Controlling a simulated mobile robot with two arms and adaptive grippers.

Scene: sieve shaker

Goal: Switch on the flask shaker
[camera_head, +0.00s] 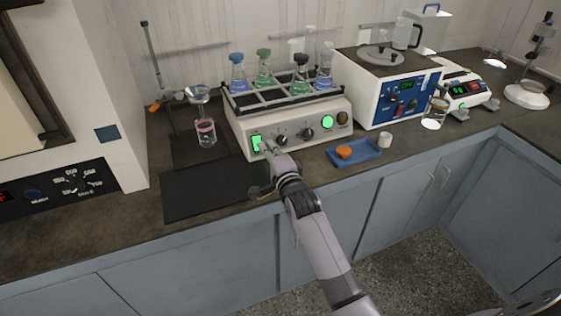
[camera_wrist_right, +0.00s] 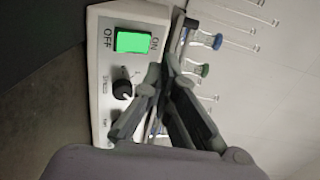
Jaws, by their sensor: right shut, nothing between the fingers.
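The flask shaker (camera_head: 300,138) is a white box on the counter with several stoppered flasks in a rack on top. My right gripper (camera_head: 268,150) is at the front panel, just right of the switch. In the right wrist view, the green switch (camera_wrist_right: 134,41) lies between the ON and OFF labels, and my right gripper (camera_wrist_right: 166,75) is shut and empty beside it. I cannot tell whether the fingertips touch the panel. My left gripper is out of view.
A blue tray (camera_head: 368,156) with an orange item lies to the right of my arm. A dark mat (camera_head: 205,195) lies left of it. A glass flask with a funnel (camera_head: 205,130) stands left of the shaker.

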